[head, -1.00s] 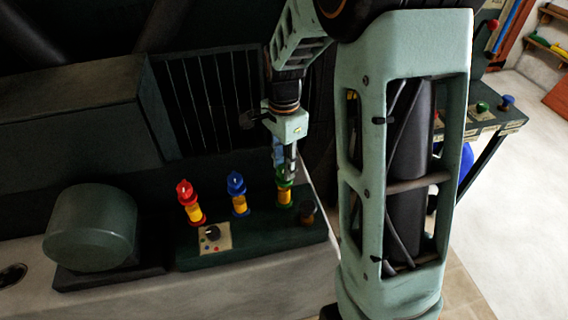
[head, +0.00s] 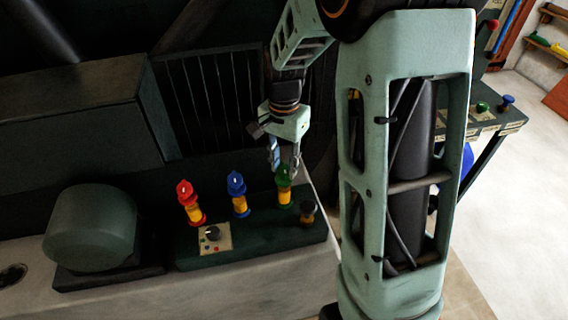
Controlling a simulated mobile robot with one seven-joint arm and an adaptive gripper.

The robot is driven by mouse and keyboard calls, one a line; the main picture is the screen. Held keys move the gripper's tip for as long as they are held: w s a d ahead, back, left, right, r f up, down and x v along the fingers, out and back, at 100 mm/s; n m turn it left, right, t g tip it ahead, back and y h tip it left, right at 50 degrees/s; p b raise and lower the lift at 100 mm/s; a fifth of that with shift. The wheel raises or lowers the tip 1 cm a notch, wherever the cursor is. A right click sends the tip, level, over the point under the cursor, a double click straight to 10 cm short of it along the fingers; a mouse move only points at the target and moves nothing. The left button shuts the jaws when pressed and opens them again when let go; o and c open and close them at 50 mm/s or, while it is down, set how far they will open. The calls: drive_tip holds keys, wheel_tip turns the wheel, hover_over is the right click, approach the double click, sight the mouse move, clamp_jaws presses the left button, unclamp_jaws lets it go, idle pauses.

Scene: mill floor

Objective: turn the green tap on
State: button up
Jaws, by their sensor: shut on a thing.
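The green tap (head: 285,174) stands on a yellow stem at the right of a row of three taps on a dark green panel (head: 250,238). My gripper (head: 284,168) points down from above, its fingers on either side of the tap's green top, and is shut on it. The fingers partly cover the green top. I cannot tell from this view how far the tap is turned.
The blue tap (head: 236,184) and the red tap (head: 186,192) stand to the left. A pale plate with a black knob (head: 211,233) is in front of them, and a brown knob (head: 307,208) is close on the right. A grey-green drum (head: 92,228) is further left.

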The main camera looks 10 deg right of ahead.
sight(284, 168)
drive_tip(key=o, duration=1.2)
drive_tip(key=shift+c, duration=0.2)
wheel_tip(284, 168, up, 12)
drive_tip(key=shift+w, duration=0.1)
